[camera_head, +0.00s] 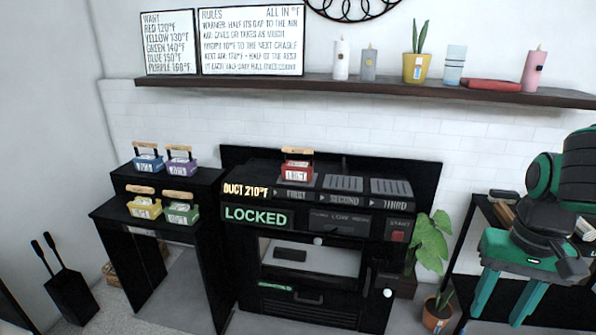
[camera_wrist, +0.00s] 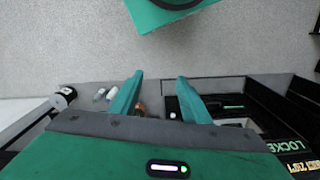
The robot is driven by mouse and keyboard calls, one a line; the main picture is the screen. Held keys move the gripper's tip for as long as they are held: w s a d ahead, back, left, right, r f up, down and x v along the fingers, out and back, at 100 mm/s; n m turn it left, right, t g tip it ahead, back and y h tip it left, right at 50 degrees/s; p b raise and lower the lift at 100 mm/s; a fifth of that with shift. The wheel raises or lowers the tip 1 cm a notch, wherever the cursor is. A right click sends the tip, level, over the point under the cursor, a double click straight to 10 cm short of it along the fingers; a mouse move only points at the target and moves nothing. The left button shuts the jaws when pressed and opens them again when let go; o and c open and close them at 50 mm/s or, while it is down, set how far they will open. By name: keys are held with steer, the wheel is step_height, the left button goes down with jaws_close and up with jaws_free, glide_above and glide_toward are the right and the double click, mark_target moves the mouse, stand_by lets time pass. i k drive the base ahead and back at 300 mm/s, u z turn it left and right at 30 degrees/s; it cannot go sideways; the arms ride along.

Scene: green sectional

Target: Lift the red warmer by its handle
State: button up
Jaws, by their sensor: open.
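The red warmer (camera_head: 297,170) sits upright on the first cradle at the left of the black stove's top. Its tan handle (camera_head: 297,151) arches over it. My gripper (camera_head: 502,318) is at the right of the head view, far to the right of the warmer, with its two green fingers apart and nothing between them. In the wrist view my gripper (camera_wrist: 158,88) also shows its fingers spread and empty. I cannot make out the red warmer in the wrist view.
Blue (camera_head: 148,163), purple (camera_head: 181,165), yellow (camera_head: 145,206) and green (camera_head: 181,213) warmers stand on a black stepped stand at left. The stove (camera_head: 300,215) reads "LOCKED" and "DUCT 210°F". A shelf (camera_head: 380,88) runs above. A leafy plant (camera_head: 431,240) stands between stove and gripper.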

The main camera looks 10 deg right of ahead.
mark_target(292, 170)
steer(key=z, duration=0.5)
steer(key=i, duration=1.7)
steer(key=u, duration=1.55)
